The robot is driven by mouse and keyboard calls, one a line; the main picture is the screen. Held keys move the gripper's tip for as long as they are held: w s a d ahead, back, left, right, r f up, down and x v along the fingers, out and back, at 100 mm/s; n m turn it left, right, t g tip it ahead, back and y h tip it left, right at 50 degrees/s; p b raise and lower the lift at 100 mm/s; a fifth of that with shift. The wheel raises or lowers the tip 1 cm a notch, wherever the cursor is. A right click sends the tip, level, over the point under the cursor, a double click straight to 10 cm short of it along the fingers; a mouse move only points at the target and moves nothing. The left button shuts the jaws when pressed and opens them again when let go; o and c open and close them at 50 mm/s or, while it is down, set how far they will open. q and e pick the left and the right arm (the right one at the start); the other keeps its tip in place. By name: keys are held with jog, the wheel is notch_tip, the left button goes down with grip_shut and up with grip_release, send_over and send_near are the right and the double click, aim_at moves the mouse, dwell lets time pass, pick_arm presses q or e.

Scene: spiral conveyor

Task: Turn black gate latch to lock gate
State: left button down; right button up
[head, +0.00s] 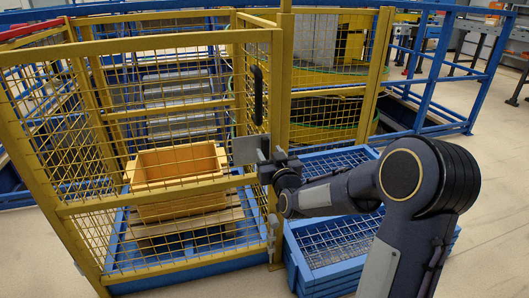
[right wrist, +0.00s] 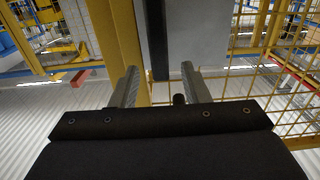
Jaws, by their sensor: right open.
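The yellow mesh gate (head: 160,39) stands upright beside a yellow post (head: 284,70) and looks closed. A black vertical handle (head: 258,95) is on its edge, above a grey lock plate (head: 245,150). My right gripper (head: 266,152) is at this plate, below the handle. In the right wrist view the open gripper (right wrist: 160,75) has its fingers in front of the grey plate (right wrist: 185,35) and the yellow post (right wrist: 126,40). A small black knob (right wrist: 179,99), perhaps the latch, shows between the fingers, nearer the right one. I cannot tell if it is touched. My left gripper is out of view.
Behind the gate an orange crate (head: 178,161) stands on a pallet in a blue frame. Blue mesh-topped crates (head: 340,245) are stacked under my right arm. Blue railings (head: 430,95) run behind. The floor at right is clear.

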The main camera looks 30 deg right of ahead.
aim_at(266, 147)
jog(key=shift+x, duration=1.75)
grip_shut()
